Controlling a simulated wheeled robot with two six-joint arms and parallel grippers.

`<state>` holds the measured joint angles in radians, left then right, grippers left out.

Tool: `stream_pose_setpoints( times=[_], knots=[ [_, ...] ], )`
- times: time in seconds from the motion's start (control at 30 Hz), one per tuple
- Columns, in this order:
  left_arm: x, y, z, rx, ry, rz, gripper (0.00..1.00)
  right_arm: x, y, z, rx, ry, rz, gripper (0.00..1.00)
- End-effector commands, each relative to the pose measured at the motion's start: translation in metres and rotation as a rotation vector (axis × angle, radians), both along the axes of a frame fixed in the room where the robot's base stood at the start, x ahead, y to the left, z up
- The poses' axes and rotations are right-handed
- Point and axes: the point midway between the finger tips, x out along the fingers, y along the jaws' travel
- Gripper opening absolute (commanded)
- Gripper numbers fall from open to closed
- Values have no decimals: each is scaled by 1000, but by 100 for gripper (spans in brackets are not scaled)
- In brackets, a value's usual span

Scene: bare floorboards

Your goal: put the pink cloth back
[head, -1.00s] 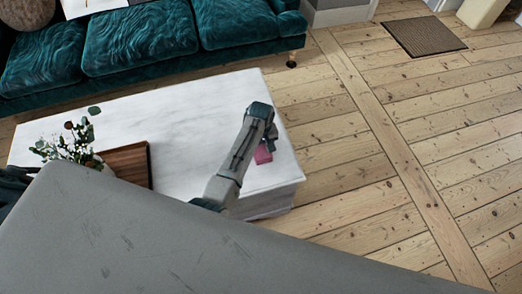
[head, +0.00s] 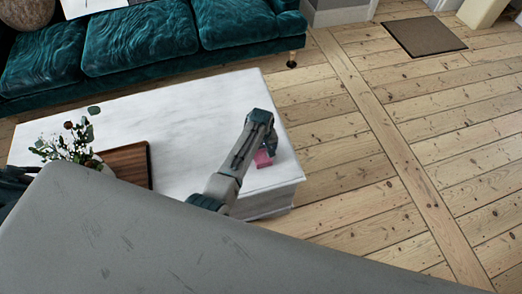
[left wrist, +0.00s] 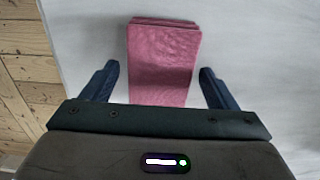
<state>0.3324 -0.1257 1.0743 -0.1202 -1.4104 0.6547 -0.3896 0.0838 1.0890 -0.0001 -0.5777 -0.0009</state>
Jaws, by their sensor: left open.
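The pink cloth (head: 263,158) lies folded on the white marble table (head: 200,110), near its right end. In the left wrist view the cloth (left wrist: 163,62) sits between the two dark fingers of my left gripper (left wrist: 158,88), with a gap on each side. The left gripper is open, and its fingers do not touch the cloth. In the head view my left arm hides part of the cloth and the fingertips. My right gripper is not in view.
A wooden tray (head: 128,164) and a vase of flowers (head: 75,145) stand at the table's left. A teal sofa (head: 140,40) runs behind the table. Floorboards (head: 400,120) on the right are clear up to a brown mat (head: 424,37).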

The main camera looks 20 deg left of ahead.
Motion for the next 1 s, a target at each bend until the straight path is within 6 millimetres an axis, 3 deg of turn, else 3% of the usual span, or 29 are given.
stream_pose_setpoints(
  times=[0.23, 0.7, 1.0],
  knots=[
    [1, 0, 18, -1, -3, 0, 81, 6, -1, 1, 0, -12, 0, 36],
    [1, 0, 109, -1, -3, 0, 81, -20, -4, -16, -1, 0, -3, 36],
    [0, 0, 123, 0, 0, 0, 81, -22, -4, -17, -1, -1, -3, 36]
  ],
)
